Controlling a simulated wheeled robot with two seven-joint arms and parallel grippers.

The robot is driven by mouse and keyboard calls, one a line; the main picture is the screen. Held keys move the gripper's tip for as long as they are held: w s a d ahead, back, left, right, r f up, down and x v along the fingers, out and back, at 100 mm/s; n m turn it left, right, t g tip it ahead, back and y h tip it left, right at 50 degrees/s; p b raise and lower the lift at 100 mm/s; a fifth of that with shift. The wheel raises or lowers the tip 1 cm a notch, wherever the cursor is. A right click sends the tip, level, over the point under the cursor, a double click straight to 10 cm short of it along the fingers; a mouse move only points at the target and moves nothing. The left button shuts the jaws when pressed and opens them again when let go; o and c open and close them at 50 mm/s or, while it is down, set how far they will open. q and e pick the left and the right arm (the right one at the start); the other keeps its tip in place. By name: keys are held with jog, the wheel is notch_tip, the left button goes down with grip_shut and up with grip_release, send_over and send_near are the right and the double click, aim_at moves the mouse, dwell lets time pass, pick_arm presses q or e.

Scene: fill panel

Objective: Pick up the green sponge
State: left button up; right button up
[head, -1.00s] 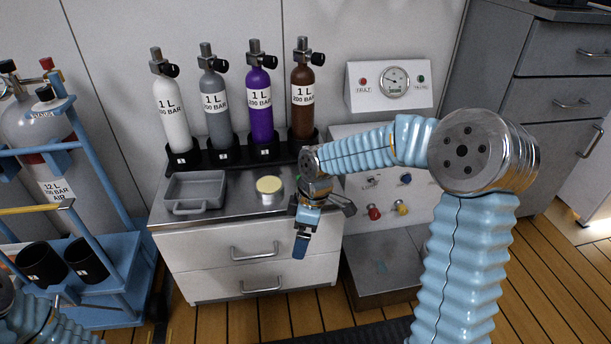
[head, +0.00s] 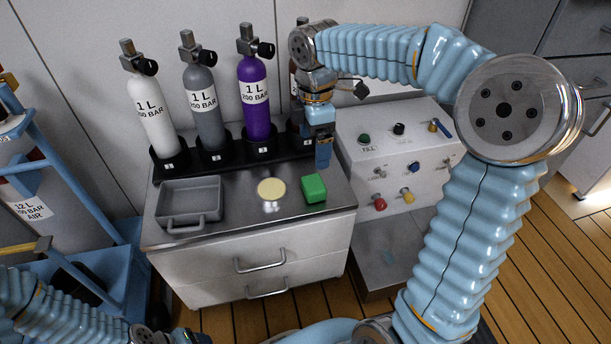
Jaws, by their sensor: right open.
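The green sponge (head: 314,188) is a small block lying on the metal cabinet top, near its right end. My right gripper (head: 322,158) is above and just behind the sponge, pointing down, open and empty. A visible gap separates its blue finger from the sponge. The far finger is hard to make out. My left arm shows at the bottom left, and its gripper cannot be made out clearly.
A round cream-topped item (head: 271,189) stands left of the sponge. A grey tray (head: 190,203) is further left. White, grey, purple (head: 254,95) and partly hidden brown cylinders stand in a black rack behind. A valve panel (head: 395,150) is to the right.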

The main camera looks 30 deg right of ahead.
jog(key=b, duration=0.2)
send_over(309, 184)
jog(key=f, duration=0.5)
jog(key=d+f, duration=0.1)
jog(key=f, duration=0.2)
jog(key=shift+f, duration=0.15)
jog(key=f, duration=0.2)
jog(key=a+f+b, duration=0.1)
jog(key=f, duration=0.2)
jog(key=shift+f, duration=0.1)
jog(key=shift+c, duration=0.3)
jog(key=c, duration=1)
